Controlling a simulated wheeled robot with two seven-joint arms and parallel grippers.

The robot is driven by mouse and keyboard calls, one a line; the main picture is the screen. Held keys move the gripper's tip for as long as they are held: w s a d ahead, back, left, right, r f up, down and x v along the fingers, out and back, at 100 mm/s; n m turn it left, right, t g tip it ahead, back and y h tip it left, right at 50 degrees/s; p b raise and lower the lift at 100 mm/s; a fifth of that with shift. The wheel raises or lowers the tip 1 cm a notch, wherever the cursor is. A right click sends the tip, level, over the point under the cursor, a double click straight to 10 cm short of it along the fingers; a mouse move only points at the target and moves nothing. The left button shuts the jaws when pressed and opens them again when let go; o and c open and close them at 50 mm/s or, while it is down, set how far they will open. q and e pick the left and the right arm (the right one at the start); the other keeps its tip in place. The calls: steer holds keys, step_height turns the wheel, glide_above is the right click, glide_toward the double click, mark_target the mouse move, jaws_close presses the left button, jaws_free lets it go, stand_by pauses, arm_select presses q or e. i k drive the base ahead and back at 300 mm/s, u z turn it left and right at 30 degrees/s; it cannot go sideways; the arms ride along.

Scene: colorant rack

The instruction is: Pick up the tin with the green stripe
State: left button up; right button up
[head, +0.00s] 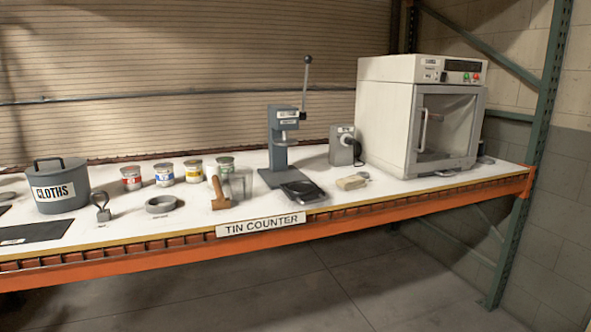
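The tin with the green stripe (226,164) stands upright on the white counter (125,223), at the right end of a row of small tins. A clear, glass-like cup (241,183) and a brown wooden-handled tool (219,193) are in front of it and hide part of its lower body. To its left stand a yellow-striped tin (194,171), a blue-striped tin (164,175) and a red-striped tin (131,178). Neither of my grippers shows in the head view.
A grey lever press (284,140) stands right of the tins, with a black flat device (302,192) before it. A large white cabinet (385,115) is at the right. A grey ring (161,205) lies in front of the tins.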

mark_target(224, 166)
steer(key=z, duration=1.8)
steer(key=i, duration=1.6)
steer(key=u, duration=1.6)
